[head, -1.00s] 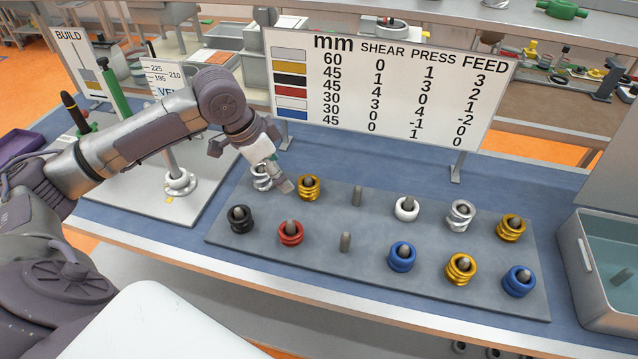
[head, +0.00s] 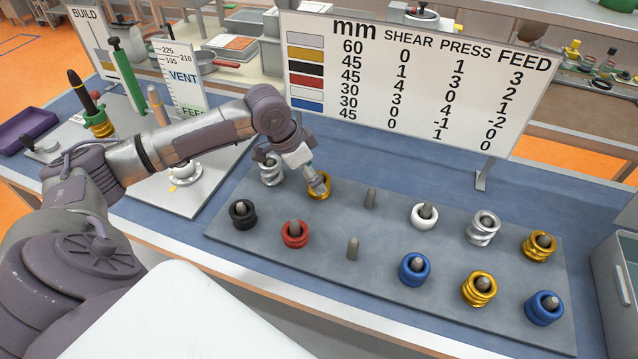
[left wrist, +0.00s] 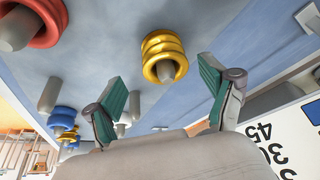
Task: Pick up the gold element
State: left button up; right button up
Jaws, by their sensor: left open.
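A gold ring-shaped element (head: 321,192) sits on a peg at the back left of the grey peg plate (head: 300,255), partly hidden by my gripper. My left gripper (head: 317,184) is just above it in the head view. In the left wrist view the gold element (left wrist: 165,55) shows ahead, between and beyond the open green-padded fingers (left wrist: 157,74), apart from them. Two more gold elements (head: 538,246) (head: 479,288) stand on pegs at the right. My right gripper is not in view.
A silver element (head: 271,171) is close on the left of the gold one; black (head: 243,214) and red (head: 295,234) ones stand in front. Two pegs (head: 370,198) (head: 352,249) are bare. White, silver and blue elements stand further right. A sign board (head: 400,85) rises behind.

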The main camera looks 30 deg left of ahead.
aim_at(327, 178)
pick_arm(q)
jog(key=x, duration=0.2)
jog(key=p+x, duration=0.1)
jog(key=shift+w+a+f, duration=0.1)
jog(key=shift+w+f, duration=0.2)
jog(key=shift+w, duration=0.05)
jog(key=shift+w+f, duration=0.15)
jog(key=shift+f, duration=0.3)
jog(key=shift+r, duration=0.1)
jog(key=c, duration=1.5)
